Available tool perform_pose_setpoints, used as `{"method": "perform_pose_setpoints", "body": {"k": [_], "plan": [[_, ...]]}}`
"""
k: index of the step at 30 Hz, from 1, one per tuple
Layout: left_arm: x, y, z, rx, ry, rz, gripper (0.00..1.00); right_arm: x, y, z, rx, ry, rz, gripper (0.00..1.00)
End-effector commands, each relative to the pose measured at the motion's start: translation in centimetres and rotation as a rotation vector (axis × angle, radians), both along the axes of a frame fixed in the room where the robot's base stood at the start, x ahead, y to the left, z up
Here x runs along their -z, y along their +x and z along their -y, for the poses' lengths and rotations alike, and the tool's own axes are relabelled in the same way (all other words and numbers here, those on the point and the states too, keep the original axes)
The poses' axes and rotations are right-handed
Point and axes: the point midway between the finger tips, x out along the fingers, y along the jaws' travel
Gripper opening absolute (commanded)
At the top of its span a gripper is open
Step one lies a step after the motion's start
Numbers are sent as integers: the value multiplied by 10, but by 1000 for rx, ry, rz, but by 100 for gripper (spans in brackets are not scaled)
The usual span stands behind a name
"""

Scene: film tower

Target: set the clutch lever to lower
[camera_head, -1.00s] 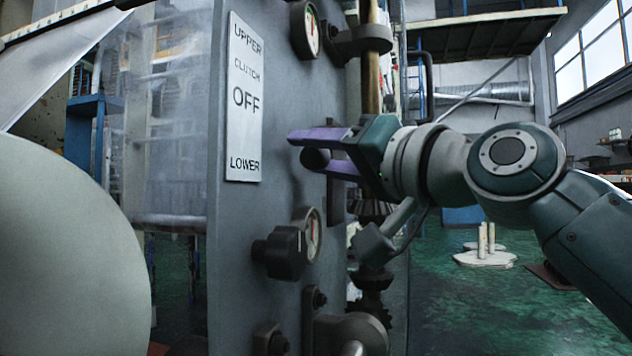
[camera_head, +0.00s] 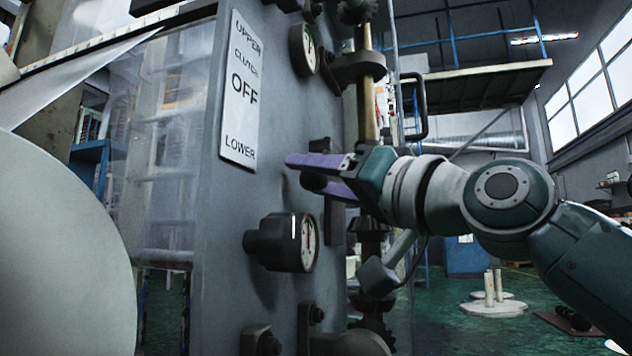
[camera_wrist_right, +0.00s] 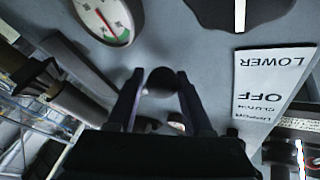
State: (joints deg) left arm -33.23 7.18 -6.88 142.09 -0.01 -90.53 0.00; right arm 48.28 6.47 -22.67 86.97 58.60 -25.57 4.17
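The clutch plate (camera_head: 240,95) reads UPPER, CLUTCH, OFF, LOWER from top to bottom on the grey panel. In the right wrist view the plate (camera_wrist_right: 272,95) appears upside down. The clutch lever's dark round knob (camera_wrist_right: 160,82) sits between my right gripper's fingertips, which close in on both sides of it. In the head view my right gripper (camera_head: 312,172), with purple fingers, is right of and a little below the word LOWER. The fingers mostly hide the lever (camera_head: 312,184); its shaft is hidden. My left gripper is not in view.
A dial gauge (camera_head: 307,242) with a dark knob (camera_head: 266,242) is below my right gripper; another gauge (camera_head: 305,48) is above. A vertical brass-coloured shaft (camera_head: 367,85) and gears stand behind the gripper. A large pale round surface (camera_head: 60,240) fills the left.

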Motion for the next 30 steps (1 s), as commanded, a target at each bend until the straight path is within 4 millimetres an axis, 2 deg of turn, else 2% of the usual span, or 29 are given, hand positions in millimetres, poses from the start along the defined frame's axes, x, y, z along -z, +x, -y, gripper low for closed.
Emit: {"method": "perform_pose_setpoints", "body": {"k": [1, 6, 17, 24, 30], "plan": [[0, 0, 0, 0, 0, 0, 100, 1, 0, 0, 0, -1, -3, 55], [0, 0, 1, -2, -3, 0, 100, 0, 0, 0, 0, 1, -1, 74], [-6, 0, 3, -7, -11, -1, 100, 0, -5, 6, 1, 1, -1, 74], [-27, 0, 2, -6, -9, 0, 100, 11, -35, 33, 3, -3, -3, 74], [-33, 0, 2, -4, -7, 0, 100, 23, -60, 56, 2, -3, -2, 74]]}}
